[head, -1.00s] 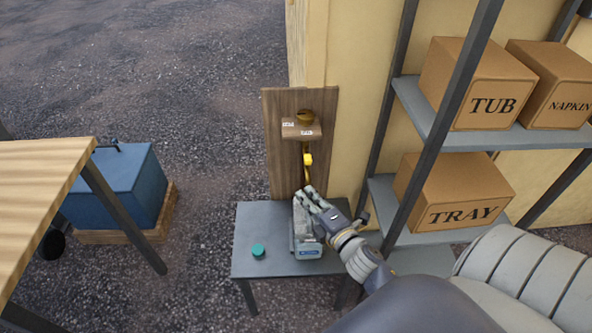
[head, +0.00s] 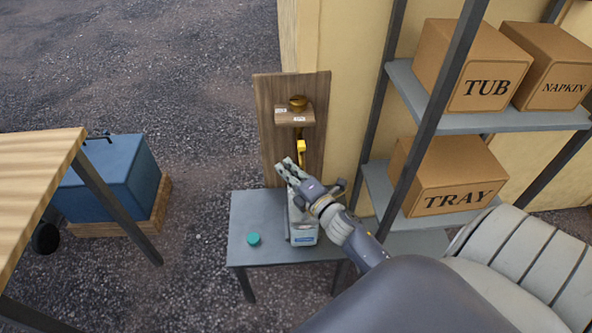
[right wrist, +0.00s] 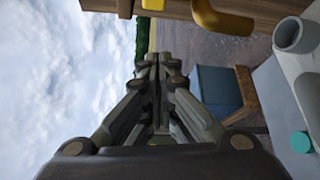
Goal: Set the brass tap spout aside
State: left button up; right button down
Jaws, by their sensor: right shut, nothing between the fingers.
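The brass tap spout (head: 300,158) hangs below a small ledge on an upright wooden board. A yellow piece shows on it, and its lower end is hidden behind my right gripper in the head view. In the right wrist view its curved brass end (right wrist: 222,18) shows at the top, apart from my fingers. My right gripper (head: 285,168) is shut and empty, just in front and to the left of the spout's lower part. It also shows in the right wrist view (right wrist: 160,62). My left gripper is not in view.
A pale container (head: 303,237) with an open grey neck (right wrist: 290,36) stands on the small grey table (head: 250,205) under the board. A teal cap (head: 254,239) lies left of it. Shelves with boxes (head: 450,180) stand right; a blue box (head: 115,180) sits left.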

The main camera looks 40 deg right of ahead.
aim_at(300, 149)
jog(key=d, duration=0.1)
jog(key=w+d, duration=0.2)
jog(key=shift+w+d+r, duration=0.25)
jog(key=shift+d, duration=0.15)
jog(key=shift+s+d, duration=0.1)
jog(key=shift+d, duration=0.05)
jog(key=shift+s+d+n+y, duration=0.25)
jog(key=shift+n+y, duration=0.15)
jog(key=shift+y, duration=0.1)
